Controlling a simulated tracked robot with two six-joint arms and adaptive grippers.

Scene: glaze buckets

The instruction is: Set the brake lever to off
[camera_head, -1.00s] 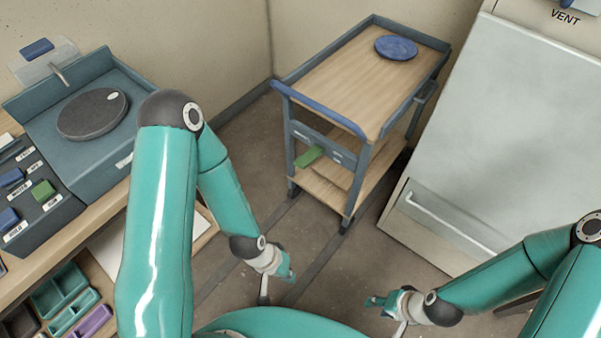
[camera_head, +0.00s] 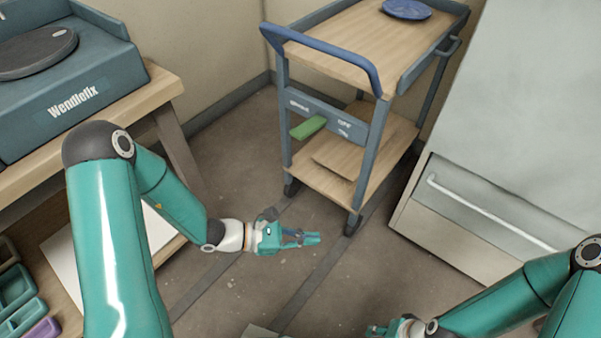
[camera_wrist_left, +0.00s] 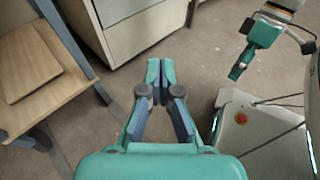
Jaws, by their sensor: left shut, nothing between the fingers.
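The green brake lever (camera_head: 308,127) is on the blue-grey front panel of the cart (camera_head: 322,113), below its blue handle. It juts toward the left, beside small labels; one on the right seems to read OFF, with another below it. My left gripper (camera_head: 312,239) is shut and empty, low in front of the cart and below the lever, apart from both. Its fingers (camera_wrist_left: 160,68) show together in the left wrist view, pointing toward the floor and cabinet. My right gripper (camera_head: 372,330) is at the bottom edge, partly cut off; its jaw state is unclear.
The cart carries a blue disc (camera_head: 406,9) on its top and a board on its lower shelf. A grey-white cabinet (camera_head: 500,150) with a bar handle stands to its right. A workbench (camera_head: 150,88) is on the left. The floor (camera_head: 232,150) between bench and cart is clear.

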